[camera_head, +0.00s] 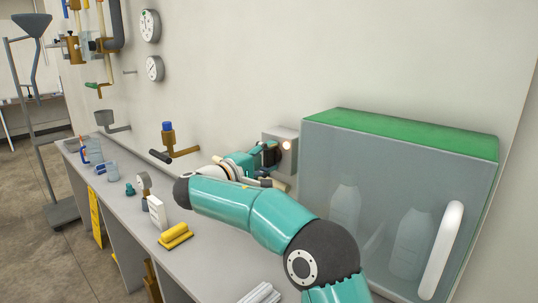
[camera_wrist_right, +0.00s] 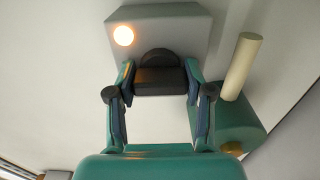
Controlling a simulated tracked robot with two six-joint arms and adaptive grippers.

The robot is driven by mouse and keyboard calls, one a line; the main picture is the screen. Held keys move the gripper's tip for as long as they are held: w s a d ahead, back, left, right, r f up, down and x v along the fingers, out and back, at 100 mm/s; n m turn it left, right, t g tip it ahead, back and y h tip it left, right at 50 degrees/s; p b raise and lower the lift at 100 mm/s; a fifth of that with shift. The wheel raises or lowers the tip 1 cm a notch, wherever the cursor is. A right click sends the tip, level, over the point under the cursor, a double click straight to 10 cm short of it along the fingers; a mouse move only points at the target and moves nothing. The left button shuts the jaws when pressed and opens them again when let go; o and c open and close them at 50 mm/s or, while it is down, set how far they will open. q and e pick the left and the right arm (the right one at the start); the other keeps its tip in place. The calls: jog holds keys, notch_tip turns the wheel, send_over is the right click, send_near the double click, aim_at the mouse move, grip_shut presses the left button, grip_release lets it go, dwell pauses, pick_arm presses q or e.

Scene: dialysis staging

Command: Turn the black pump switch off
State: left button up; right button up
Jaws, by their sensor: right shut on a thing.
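The black pump switch (camera_wrist_right: 160,78) is a dark knob on a grey box (camera_wrist_right: 185,22) fixed to the wall. The box also shows in the head view (camera_head: 283,134). A lamp (camera_wrist_right: 123,36) on the box glows warm white. My right gripper (camera_wrist_right: 160,84) is at the switch, with one finger on each side of it, shut on it. In the head view my right gripper (camera_head: 268,155) reaches the box and mostly hides the switch. My left gripper is in neither view.
A green-topped clear cabinet (camera_head: 400,135) with a white handle and bottles inside stands close to the right of the box. A teal cylinder with a cream rod (camera_wrist_right: 242,66) is beside my right finger. Yellow and white items (camera_head: 175,236) stand on the grey counter.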

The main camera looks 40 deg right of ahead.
jog(key=shift+a+f+n, duration=0.1)
jog(key=shift+f+n, duration=0.2)
jog(key=o, duration=1.2)
jog(key=shift+w, duration=0.15)
jog(key=shift+c, duration=0.2)
jog(key=shift+r, duration=0.15)
jog(key=s+a, duration=0.1)
jog(key=a, duration=1.1)
